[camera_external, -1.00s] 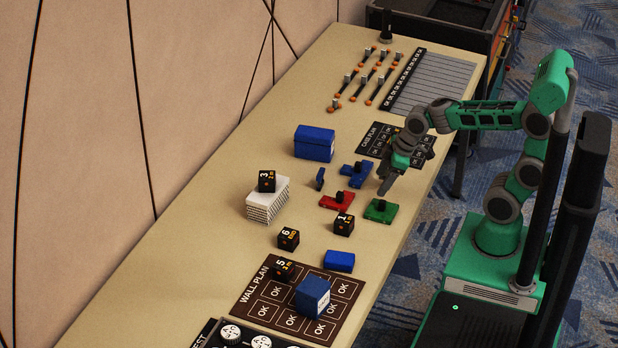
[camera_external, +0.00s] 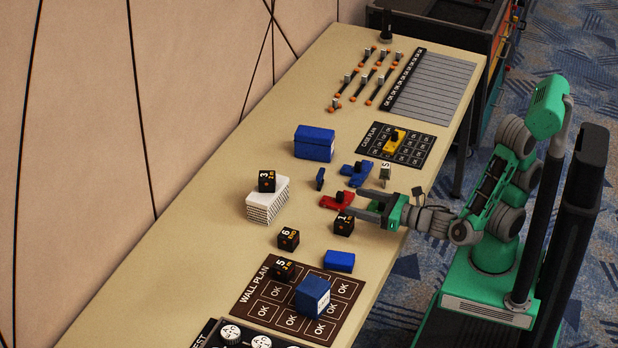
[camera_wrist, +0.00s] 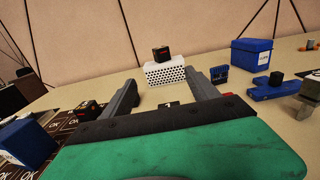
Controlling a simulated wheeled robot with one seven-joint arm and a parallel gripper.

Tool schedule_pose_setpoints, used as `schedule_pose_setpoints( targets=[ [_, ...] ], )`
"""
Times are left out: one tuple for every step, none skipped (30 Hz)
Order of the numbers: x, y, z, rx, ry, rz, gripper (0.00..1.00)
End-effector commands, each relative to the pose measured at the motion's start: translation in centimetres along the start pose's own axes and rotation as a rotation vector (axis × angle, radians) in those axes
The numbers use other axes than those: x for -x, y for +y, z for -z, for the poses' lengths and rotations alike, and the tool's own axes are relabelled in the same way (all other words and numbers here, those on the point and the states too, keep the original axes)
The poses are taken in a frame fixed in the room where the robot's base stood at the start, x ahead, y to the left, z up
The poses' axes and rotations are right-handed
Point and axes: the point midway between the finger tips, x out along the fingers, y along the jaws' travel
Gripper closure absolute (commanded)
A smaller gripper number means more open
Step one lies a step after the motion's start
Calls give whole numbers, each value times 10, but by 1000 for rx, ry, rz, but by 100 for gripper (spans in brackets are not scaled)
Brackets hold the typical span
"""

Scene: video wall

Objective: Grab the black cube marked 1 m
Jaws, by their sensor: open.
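The black cube marked 1 m (camera_external: 344,224) stands on the table in the external view. My gripper (camera_external: 353,205) reaches in from the right, low over the table, with its jaws open and pointing left. Its fingertips are beside the upper right of the cube, and no grip on it shows. In the wrist view the two fingers (camera_wrist: 163,93) are spread apart. A small dark patch with a light mark shows between them, just above my gripper's dark edge; I cannot tell whether it is this cube.
A red piece (camera_external: 336,203) lies close to the fingertips. Black cubes marked 6 (camera_external: 288,238), 5 (camera_external: 284,269) and 3 (camera_external: 267,181) stand to the left, the last on a white perforated box (camera_external: 266,203). A flat blue block (camera_external: 339,261) lies nearer the viewer.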

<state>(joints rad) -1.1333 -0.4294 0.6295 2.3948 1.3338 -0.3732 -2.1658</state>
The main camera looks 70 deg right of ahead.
Motion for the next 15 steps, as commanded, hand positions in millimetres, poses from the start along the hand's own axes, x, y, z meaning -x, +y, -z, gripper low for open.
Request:
schedule_pose_setpoints(
  targets=[
    [0,1,12,7,-1,-2,31],
    [0,0,20,7,0,-1,31],
    [0,0,31,7,1,-1,31],
    [0,0,40,6,2,0,31],
    [0,0,48,6,2,0,31],
    [0,0,58,5,2,1,31],
    [0,0,66,5,2,1,31],
    [0,0,74,4,2,1,31],
    [0,0,82,2,2,2,31],
    [0,0,88,2,3,2,31],
    [-6,-2,80,-3,2,7,31],
    [-12,-2,78,-4,4,8,31],
    [-14,-2,78,-3,4,7,31],
    [-17,-1,78,-3,4,6,31],
    [-19,-1,78,-3,5,5,31]
  ],
)
